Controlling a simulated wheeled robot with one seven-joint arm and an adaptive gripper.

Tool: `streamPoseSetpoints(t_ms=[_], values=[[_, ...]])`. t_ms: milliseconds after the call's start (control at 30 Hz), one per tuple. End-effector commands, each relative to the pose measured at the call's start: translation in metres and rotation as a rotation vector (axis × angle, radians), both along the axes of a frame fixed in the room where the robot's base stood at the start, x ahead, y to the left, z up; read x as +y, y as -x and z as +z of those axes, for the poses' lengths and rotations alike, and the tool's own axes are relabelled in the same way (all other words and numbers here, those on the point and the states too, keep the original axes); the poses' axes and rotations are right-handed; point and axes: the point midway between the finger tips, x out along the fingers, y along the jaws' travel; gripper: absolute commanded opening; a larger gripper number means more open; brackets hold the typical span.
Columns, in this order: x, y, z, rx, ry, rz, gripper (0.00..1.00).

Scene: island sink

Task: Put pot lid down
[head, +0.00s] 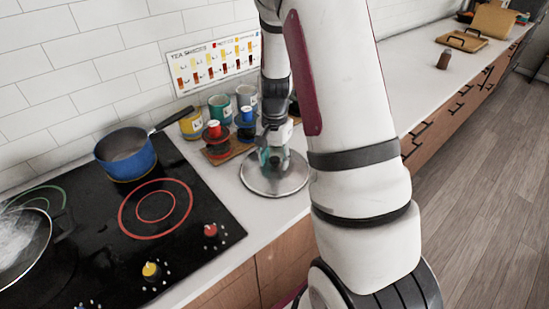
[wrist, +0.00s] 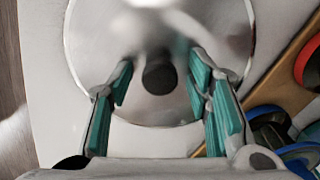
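The pot lid (head: 292,181) is a round, shiny metal disc lying flat on the white counter, just right of the stove. In the wrist view the lid (wrist: 95,35) fills the upper middle, with its dark round knob (wrist: 159,76) near the centre. My gripper (head: 272,156) is directly above the lid, pointing down. In the wrist view my gripper's teal-padded fingers (wrist: 160,82) are spread on either side of the knob, with a visible gap on each side. My gripper hides part of the lid in the head view.
A blue pot (head: 125,158) stands on the black stove (head: 95,215), and a pan (head: 22,245) is at the lower left. Cans and small coloured containers (head: 215,133) on a wooden board stand close behind the lid. The counter farther right (head: 415,75) is mostly clear.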

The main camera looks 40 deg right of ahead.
Motion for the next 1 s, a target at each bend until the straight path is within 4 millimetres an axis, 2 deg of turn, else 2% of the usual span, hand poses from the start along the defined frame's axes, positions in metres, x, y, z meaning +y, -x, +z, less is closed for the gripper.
streamPoseSetpoints(t_ms=[133, 267, 700, 1000], values=[[0.000, 0.000, 0.002, 0.000, 0.000, 0.000, 0.45], [0.000, -0.001, 0.012, -0.002, 0.001, 0.001, 0.45], [0.000, -0.001, 0.096, -0.004, 0.001, 0.002, 0.45], [0.003, 0.000, 0.126, -0.007, 0.000, 0.010, 0.45]])
